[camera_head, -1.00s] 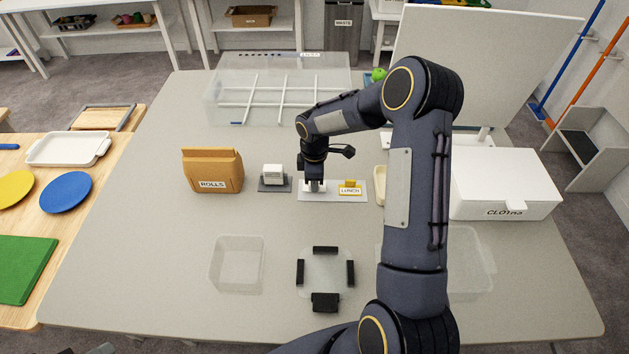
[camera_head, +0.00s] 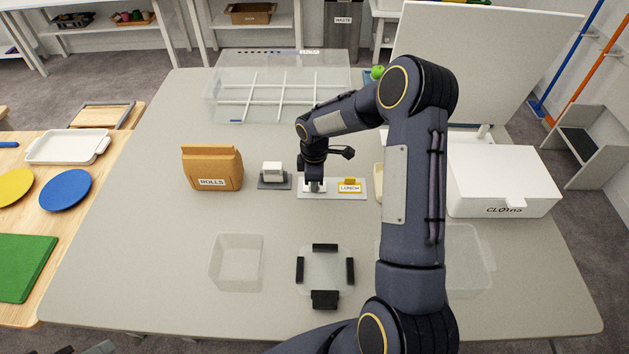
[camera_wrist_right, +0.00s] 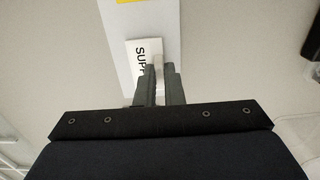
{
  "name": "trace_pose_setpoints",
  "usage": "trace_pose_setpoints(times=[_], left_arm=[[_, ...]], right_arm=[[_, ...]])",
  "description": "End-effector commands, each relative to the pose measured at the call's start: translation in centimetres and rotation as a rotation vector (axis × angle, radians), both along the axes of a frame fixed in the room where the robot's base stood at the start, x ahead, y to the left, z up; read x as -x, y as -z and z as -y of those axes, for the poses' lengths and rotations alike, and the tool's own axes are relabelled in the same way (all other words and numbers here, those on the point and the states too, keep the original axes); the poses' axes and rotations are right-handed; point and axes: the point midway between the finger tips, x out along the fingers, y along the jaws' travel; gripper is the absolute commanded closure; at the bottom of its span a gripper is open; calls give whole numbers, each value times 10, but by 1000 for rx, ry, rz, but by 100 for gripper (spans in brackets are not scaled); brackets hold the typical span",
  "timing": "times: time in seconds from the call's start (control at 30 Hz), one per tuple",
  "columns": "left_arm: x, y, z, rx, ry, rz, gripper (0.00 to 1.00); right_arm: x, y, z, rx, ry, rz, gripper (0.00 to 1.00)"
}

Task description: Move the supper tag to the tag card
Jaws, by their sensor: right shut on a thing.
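The tag card (camera_head: 335,195) is a pale rectangle on the table in the head view. A yellow-topped lunch tag (camera_head: 350,186) stands on its right part. My right gripper (camera_head: 314,187) points down over the card's left part, shut on the white supper tag (camera_wrist_right: 145,52). In the right wrist view the tag shows "SUPP", the rest hidden by the fingers, and lies slightly turned over the card (camera_wrist_right: 155,18). I cannot tell whether it rests on the card. A sliver at the bottom left edge of the head view may be my left gripper; its fingers cannot be read.
A small white block on a grey base (camera_head: 273,173) stands just left of the card, with the brown rolls bag (camera_head: 212,168) beyond it. A white cloths box (camera_head: 503,180) is at right. A clear divided bin (camera_head: 275,98) is behind. Clear trays (camera_head: 237,262) stand in front.

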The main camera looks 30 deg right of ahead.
Motion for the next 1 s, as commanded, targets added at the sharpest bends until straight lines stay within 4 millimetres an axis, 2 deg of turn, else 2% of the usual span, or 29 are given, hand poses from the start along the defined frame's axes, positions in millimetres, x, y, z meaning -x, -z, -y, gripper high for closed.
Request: trace_pose_setpoints(times=[0.07, 0.1, 0.27, 0.57, 0.9, 1.0], left_arm=[[0, 0, 0, 0, 0, 0, 64], [0, 0, 0, 0, 0, 0, 64], [0, 0, 0, 0, 0, 0, 64], [0, -2, 0, 0, 0, 0, 64], [0, -30, 0, 0, 0, 0, 64], [0, -26, 0, 0, 0, 0, 64]], right_arm=[[0, 2, 0, 0, 0, 0, 100], [0, 2, 0, 0, 0, 0, 87], [0, 2, 0, 0, 0, 0, 67], [0, -2, 0, 0, 0, 1, 67], [-1, -56, 0, -1, 1, 3, 67], [-1, -65, 0, 1, 0, 4, 67]])
